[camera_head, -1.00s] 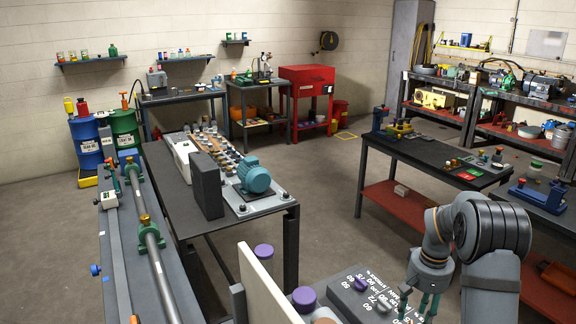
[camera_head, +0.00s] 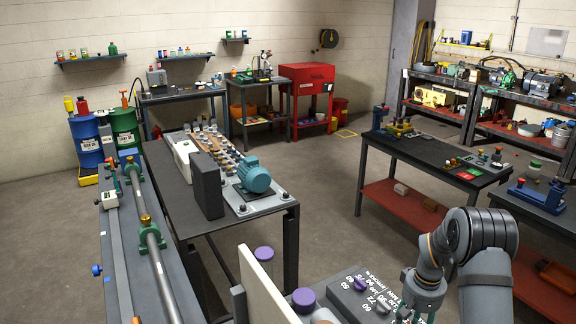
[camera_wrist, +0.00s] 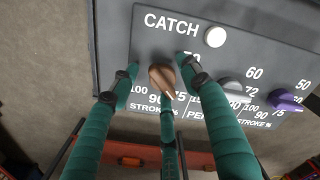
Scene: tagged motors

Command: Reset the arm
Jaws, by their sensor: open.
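My arm is bent at the lower right of the head view. My gripper (camera_head: 418,316) hangs at its end by the bottom edge, over the right side of a dark control panel (camera_head: 345,302). In the wrist view my gripper (camera_wrist: 160,84) has its green fingers spread apart. They frame a brown pointer knob (camera_wrist: 162,76) on the panel (camera_wrist: 290,25) marked CATCH. I cannot tell whether any finger touches the knob.
A grey knob (camera_wrist: 232,88), a purple knob (camera_wrist: 284,99) and a white button (camera_wrist: 214,37) are on the panel. A teal motor (camera_head: 254,176) stands on the middle bench (camera_head: 178,213). A dark table (camera_head: 428,158) stands behind my arm. The floor between is clear.

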